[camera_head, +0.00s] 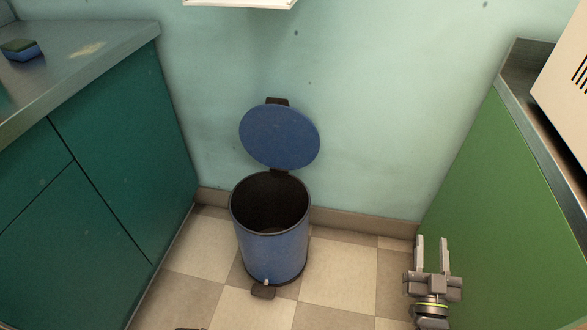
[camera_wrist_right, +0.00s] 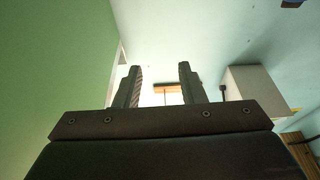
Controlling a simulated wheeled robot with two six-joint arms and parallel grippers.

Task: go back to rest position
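My right gripper (camera_head: 432,255) is at the lower right of the head view, in front of the green cabinet side. Its two fingers point up and stand apart with nothing between them. In the right wrist view its fingers (camera_wrist_right: 160,85) are also spread and empty. My left gripper is not clearly seen; only a small dark piece shows at the bottom edge of the head view, and I cannot tell what it is.
A blue pedal bin (camera_head: 273,250) with its lid (camera_head: 279,137) raised stands by the wall. A teal cabinet (camera_head: 120,150) is at left with a sponge (camera_head: 21,50) on its counter. A green cabinet (camera_head: 500,210) is at right.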

